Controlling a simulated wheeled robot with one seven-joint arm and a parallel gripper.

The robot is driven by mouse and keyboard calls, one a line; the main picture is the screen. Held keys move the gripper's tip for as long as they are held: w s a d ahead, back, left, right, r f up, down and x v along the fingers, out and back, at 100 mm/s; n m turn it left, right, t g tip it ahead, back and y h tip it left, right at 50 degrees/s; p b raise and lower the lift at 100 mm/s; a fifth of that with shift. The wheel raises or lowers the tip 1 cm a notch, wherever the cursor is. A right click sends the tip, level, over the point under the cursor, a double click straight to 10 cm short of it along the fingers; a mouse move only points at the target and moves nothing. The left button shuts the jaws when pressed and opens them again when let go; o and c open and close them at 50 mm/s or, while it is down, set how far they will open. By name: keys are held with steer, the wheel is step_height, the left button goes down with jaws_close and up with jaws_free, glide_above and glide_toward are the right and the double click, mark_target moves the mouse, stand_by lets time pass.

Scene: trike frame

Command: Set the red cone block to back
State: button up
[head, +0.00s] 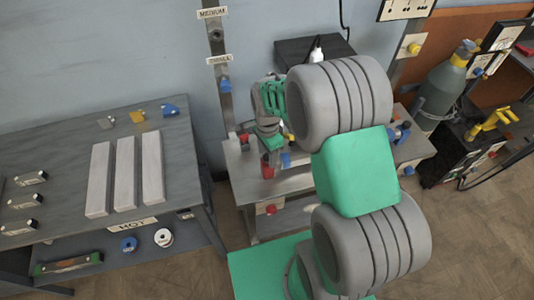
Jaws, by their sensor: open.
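Small red and blue blocks sit on the metal bench frame (300,186). One red block (267,170) is just below my gripper, with a blue piece (286,160) at its right. Another red piece (243,138) is farther back, by the foot of the upright post. I cannot tell for sure which red piece is the cone block, or which way it is set. My gripper (270,152) points down over the bench's left part, open, close above the red block. I cannot tell whether it touches. My arm hides much of the bench's middle.
The upright post (216,45) with MEDIUM and SMALL labels rises behind the bench. A table (75,165) with three pale bars (125,172) stands at the left.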

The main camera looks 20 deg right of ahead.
steer(key=shift+c, duration=0.5)
jaws_close()
stand_by(0.8)
